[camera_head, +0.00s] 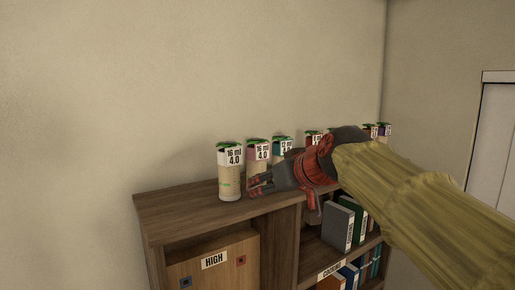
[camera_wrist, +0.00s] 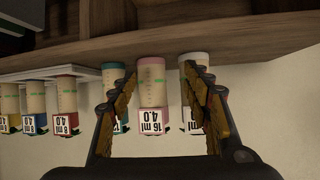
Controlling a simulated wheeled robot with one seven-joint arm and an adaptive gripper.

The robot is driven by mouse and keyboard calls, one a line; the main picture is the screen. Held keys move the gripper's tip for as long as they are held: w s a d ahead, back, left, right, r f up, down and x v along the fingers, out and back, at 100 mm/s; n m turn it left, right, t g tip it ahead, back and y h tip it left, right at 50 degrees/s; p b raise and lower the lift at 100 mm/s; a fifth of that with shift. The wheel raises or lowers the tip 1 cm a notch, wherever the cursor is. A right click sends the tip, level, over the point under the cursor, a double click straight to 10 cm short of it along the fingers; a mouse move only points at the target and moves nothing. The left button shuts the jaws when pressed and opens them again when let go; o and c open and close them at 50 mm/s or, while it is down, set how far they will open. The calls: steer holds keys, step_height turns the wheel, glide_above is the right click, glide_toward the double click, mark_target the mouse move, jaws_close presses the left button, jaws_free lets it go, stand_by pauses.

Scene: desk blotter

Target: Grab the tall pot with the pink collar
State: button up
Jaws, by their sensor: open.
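The tall pot with the pink collar (camera_head: 256,150) stands upright on the wooden shelf top, second from the left in the row, its lower part hidden by my gripper (camera_head: 257,185). In the wrist view, which is upside down, the pink-collared pot (camera_wrist: 152,88) shows between the two fingers of my open gripper (camera_wrist: 158,76), with its label reading 16 ml 4.0. Gaps show on both sides, so no grip is visible. How far the fingertips are from it in depth I cannot tell.
A white-collared pot (camera_head: 229,180) stands just left of it, and a teal-collared pot (camera_head: 280,148) just right. In the wrist view both are partly behind the fingers. More pots (camera_wrist: 64,98) stand farther along on a white base. Books (camera_head: 338,228) fill a lower shelf.

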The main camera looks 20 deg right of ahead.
mark_target(257, 152)
steer(key=shift+t, duration=0.6)
steer(key=w+r, duration=0.1)
steer(key=r, duration=0.1)
steer(key=w+r+p, duration=0.1)
steer(key=w+r, duration=0.1)
steer(key=r, duration=0.1)
steer(key=w+d+r, duration=0.1)
steer(key=w+r, duration=0.1)
steer(key=shift+d+r, duration=0.1)
steer(key=shift+r, duration=0.2)
steer(key=shift+w, duration=0.35)
steer(key=p+x, duration=0.1)
steer(key=x, duration=0.2)
steer(key=p+x, duration=0.2)
steer(key=x, duration=0.2)
steer(key=shift+r, duration=0.25)
steer(key=shift+s, duration=0.1)
steer(key=shift+c, duration=0.4)
steer(key=shift+c, duration=1.2)
steer(key=c, duration=0.6)
